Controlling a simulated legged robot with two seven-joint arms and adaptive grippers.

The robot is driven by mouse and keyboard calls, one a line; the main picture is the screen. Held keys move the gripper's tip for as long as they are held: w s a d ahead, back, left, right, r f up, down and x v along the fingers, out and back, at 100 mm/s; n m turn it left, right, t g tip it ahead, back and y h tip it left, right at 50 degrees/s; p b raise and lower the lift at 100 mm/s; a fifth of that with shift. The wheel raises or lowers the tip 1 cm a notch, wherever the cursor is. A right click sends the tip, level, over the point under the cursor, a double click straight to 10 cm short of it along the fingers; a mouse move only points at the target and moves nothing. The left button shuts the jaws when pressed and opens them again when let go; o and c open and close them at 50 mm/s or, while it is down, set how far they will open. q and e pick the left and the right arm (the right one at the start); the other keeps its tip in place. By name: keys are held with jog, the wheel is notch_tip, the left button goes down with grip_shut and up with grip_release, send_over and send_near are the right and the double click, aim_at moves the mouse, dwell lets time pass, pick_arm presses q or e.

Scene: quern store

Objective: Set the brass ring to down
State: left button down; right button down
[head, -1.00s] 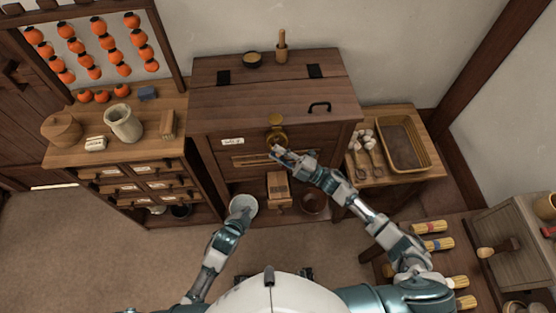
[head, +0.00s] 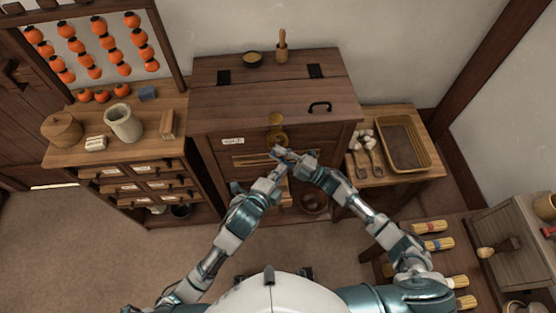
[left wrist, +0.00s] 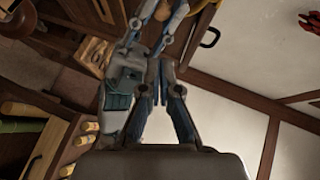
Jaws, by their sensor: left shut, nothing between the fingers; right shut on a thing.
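The brass ring (head: 278,138) hangs below a round brass boss (head: 276,119) on the front of the dark wooden chest (head: 265,95). My right gripper (head: 277,153) is shut on the ring's lower part, though its fingers partly hide the contact. My left gripper (head: 281,168) is shut and empty just below the right one. In the left wrist view my left fingers (left wrist: 161,66) come together close to my right gripper, with a brass edge (left wrist: 203,4) at the top. Whether the two grippers touch cannot be told.
A small wooden box below the chest front is mostly hidden by my left arm. A bowl (head: 313,203) sits low to its right. A side table with a tray (head: 403,145) stands right, a drawer cabinet (head: 140,160) left. Open floor lies at lower left.

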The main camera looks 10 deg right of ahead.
jog(key=shift+w+d+r, duration=0.1)
jog(key=shift+w, duration=0.05)
pick_arm(q)
jog(key=w, duration=0.1)
jog(key=w+f, duration=0.1)
jog(key=w, duration=0.3)
jog(key=shift+f, duration=0.35)
jog(key=shift+s, duration=0.1)
pick_arm(e)
jog(key=shift+r, duration=0.1)
pick_arm(q)
jog(key=shift+w+a+f, duration=0.45)
jog(key=shift+w+f, duration=0.1)
jog(key=shift+w, duration=0.15)
pick_arm(e)
jog(key=shift+a, duration=0.3)
jog(key=c, duration=1.1)
grip_release()
pick_arm(q)
jog(key=shift+d, duration=0.35)
pick_arm(e)
jog(key=shift+o, duration=0.3)
jog(key=shift+d, duration=0.3)
